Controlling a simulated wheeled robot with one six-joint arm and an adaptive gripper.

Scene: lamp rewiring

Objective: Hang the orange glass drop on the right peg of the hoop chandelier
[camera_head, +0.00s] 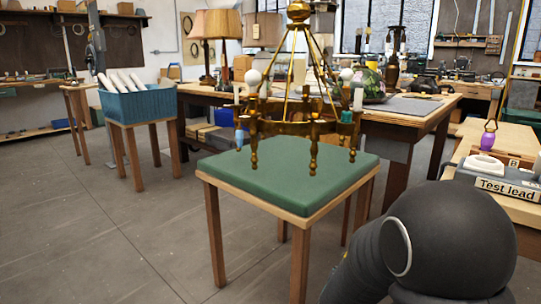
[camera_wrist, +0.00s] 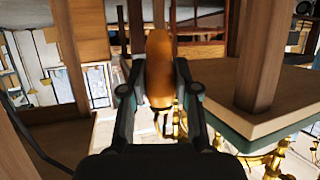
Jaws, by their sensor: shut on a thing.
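The brass hoop chandelier (camera_head: 305,128) hangs over the green-topped table in the head view, with candle-like sleeves and white globes around its ring. A small blue piece (camera_head: 239,138) shows at its left and a teal one (camera_head: 346,117) at its right. The right peg is too small to make out. In the wrist view my gripper (camera_wrist: 160,76) is shut on the orange glass drop (camera_wrist: 159,60), held lengthwise between the fingers. Gold chandelier parts (camera_wrist: 262,162) show at the lower right there, apart from the drop. The head view does not show my gripper or the drop.
The green-topped table (camera_head: 245,172) stands below the chandelier; its edge and leg also show at right in the wrist view (camera_wrist: 240,128). A bench at right holds a purple drop (camera_head: 488,136) and a "Test lead" box (camera_head: 505,188). A blue crate (camera_head: 150,100) stands at left. Floor is clear front left.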

